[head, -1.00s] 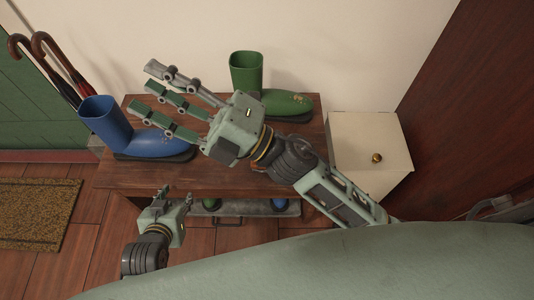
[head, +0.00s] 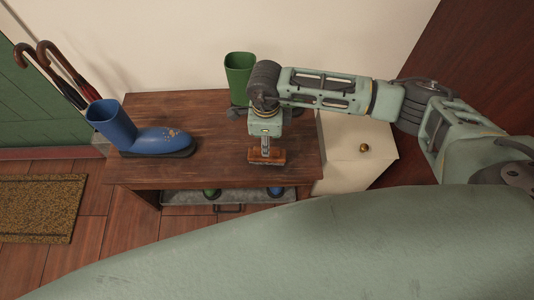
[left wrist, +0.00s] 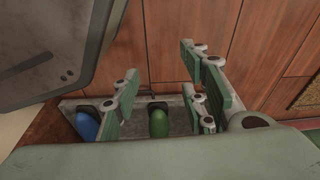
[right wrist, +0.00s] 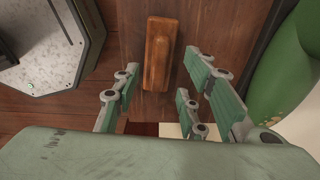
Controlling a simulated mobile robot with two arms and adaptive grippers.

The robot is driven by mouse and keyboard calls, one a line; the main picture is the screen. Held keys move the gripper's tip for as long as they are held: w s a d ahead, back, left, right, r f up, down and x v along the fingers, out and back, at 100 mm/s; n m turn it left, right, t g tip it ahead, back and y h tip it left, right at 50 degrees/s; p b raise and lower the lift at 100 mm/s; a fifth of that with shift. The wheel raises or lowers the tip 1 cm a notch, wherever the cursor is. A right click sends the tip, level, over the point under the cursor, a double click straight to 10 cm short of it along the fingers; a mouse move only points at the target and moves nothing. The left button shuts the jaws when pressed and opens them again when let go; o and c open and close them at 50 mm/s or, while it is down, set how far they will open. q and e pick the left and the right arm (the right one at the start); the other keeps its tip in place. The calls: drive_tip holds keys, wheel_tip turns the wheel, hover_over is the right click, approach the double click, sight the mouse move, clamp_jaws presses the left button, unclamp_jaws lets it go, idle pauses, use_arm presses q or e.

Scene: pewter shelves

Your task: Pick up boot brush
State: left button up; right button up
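The boot brush, a brown wooden block (head: 266,157), lies on the bench top near its front edge in the head view. In the right wrist view the brush (right wrist: 158,52) lies lengthwise between and beyond the spread fingers. My right gripper (right wrist: 158,82) is open and empty, pointing down over the brush; in the head view its body (head: 266,130) hides part of the brush's surroundings. I cannot tell the exact height of the fingers above it. My left gripper (left wrist: 165,88) is open and empty, in front of the low tray, and is out of the head view.
A blue boot (head: 150,138) stands on the bench (head: 200,110) at left. A green boot (head: 239,75) stands behind my right arm, partly hidden. A pale cabinet (head: 345,140) is at right. A grey tray (head: 180,197) with blue and green items sits below the bench top.

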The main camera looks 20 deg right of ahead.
wheel_tip(320, 180, down, 4)
drive_tip(key=shift+s+d, duration=0.1)
drive_tip(key=shift+f, duration=0.55)
use_arm(q)
drive_tip(key=shift+w+r, duration=0.55)
drive_tip(key=shift+r, duration=0.2)
use_arm(e)
drive_tip(key=shift+c, duration=0.4)
clamp_jaws()
